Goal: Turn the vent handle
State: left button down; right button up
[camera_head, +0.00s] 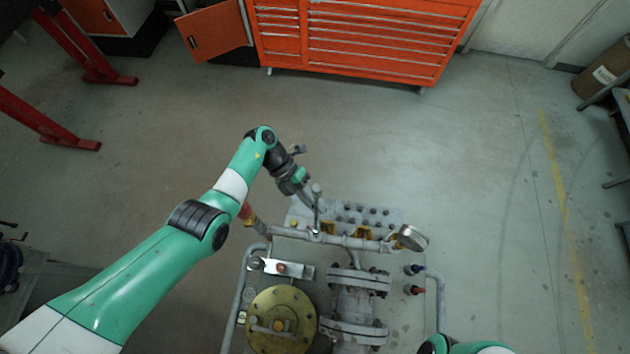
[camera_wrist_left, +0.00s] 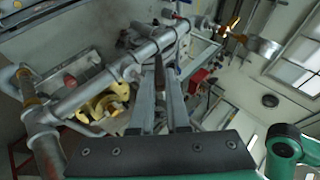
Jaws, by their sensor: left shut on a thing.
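My left gripper (camera_head: 308,189) is at the back edge of the valve rig, beside the small upright grey vent handle (camera_head: 317,208) on the pipe. In the left wrist view the two grey fingers (camera_wrist_left: 166,98) are close together, with a narrow brownish-grey piece of the handle (camera_wrist_left: 159,72) between them. The gripper is shut on this handle; its exact grip is partly hidden by the fingers. My right arm shows only as a piece at the bottom edge of the head view, and its gripper is out of view.
The rig carries a brass round flange (camera_head: 282,318), a flanged grey valve body (camera_head: 357,305), a pressure gauge (camera_head: 412,237) and a horizontal pipe (camera_head: 345,241). An orange tool cabinet (camera_head: 360,40) stands at the back. The floor between is clear.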

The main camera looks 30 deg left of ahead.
pick_arm(q)
jog(key=c, duration=0.9)
grip_release()
jog(key=v, duration=1.1)
jog(key=shift+a+r, duration=0.25)
